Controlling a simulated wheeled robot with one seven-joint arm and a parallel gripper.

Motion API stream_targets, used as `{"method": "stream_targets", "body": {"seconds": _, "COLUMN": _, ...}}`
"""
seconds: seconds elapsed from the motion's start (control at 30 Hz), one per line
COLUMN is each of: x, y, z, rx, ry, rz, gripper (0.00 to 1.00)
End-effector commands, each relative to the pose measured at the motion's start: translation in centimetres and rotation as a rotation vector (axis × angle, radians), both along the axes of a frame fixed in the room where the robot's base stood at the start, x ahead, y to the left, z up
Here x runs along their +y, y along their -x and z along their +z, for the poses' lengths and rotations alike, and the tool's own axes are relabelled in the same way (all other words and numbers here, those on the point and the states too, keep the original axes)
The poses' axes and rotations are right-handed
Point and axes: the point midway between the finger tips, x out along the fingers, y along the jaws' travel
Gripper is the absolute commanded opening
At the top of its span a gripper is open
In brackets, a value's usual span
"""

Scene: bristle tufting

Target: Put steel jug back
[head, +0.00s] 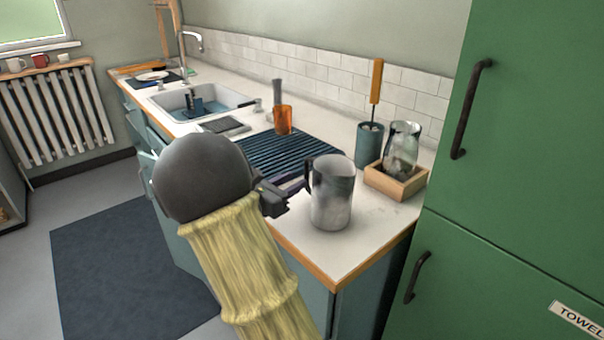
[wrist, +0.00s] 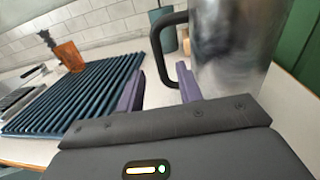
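The steel jug (head: 334,195) stands upright on the white counter near its front right corner, its dark handle on the left. In the wrist view the jug (wrist: 235,45) fills the upper right, with its black handle (wrist: 156,40) toward the gap between my fingers. My gripper (head: 296,186) is beside the jug on its handle side. In the wrist view my gripper (wrist: 160,75) has its two purple fingers apart, with the handle's lower part showing between or just beyond them. Neither finger clearly presses on the handle.
A dark ribbed drying mat (head: 285,150) lies left of the jug, with an orange cup (head: 283,120) behind. A wooden box (head: 396,184) holding a glass jar (head: 403,145) and a teal canister (head: 369,146) stand behind right. A green cabinet (head: 530,150) borders the right.

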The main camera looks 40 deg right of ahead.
Motion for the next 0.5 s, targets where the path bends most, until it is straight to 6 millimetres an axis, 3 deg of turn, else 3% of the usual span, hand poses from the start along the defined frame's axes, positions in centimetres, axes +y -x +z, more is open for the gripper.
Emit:
{"method": "stream_targets", "body": {"seconds": 0.23, "x": 4.7, "y": 0.8, "z": 0.2, "rx": 0.001, "ry": 0.000, "rz": 0.004, "gripper": 0.36}}
{"method": "stream_targets", "body": {"seconds": 0.5, "x": 6.4, "y": 1.2, "z": 0.1, "rx": 0.000, "ry": 0.000, "rz": 0.000, "gripper": 0.36}}
